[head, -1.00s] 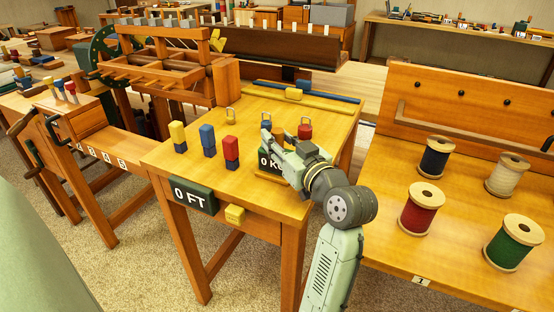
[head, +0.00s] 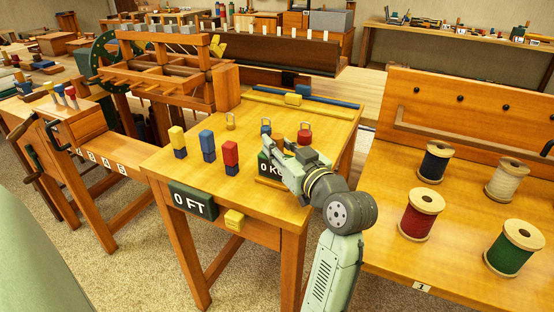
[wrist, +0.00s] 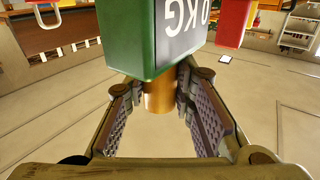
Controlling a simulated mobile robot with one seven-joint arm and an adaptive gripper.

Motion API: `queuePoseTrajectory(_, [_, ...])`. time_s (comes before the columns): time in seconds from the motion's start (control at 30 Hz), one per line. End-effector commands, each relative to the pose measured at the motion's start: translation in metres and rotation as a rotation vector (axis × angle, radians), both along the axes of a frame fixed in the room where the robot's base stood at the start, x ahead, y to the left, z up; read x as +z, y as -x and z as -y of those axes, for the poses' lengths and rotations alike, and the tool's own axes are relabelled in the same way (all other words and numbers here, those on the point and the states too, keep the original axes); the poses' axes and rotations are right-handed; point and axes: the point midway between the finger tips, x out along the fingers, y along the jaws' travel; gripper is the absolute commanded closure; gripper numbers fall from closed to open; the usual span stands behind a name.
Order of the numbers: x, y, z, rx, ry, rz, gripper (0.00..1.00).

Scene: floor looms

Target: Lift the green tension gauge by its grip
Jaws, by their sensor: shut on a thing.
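The green tension gauge (head: 263,165) has a dark face with white "0 KG" lettering. It is at the right part of the wooden table, partly hidden by my gripper (head: 282,166). In the wrist view the gauge (wrist: 140,40) fills the top middle, its lettering upside down. Its brass cylindrical grip (wrist: 158,96) sits between my two fingers (wrist: 158,105), which are shut on it. A wooden piece shows just below the gauge in the head view; I cannot tell whether the gauge touches it.
Yellow (head: 176,138), blue (head: 207,141) and red (head: 231,153) blocks stand left of the gauge. Several padlocks, one brass (head: 231,122) and one red (head: 304,135), stand behind. Thread spools (head: 421,214) are on the right table. The tabletop's front middle is clear.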

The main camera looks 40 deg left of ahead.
Motion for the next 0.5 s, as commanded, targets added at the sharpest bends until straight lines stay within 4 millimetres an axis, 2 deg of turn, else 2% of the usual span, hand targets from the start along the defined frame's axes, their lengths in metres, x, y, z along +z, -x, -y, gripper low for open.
queuePoseTrajectory(0.27, [0.01, 0.0, 0.0, 0.0, -0.003, 0.004, 1.0])
queuePoseTrajectory(0.5, [0.036, 0.0, 0.0, -0.001, -0.003, 0.006, 1.0])
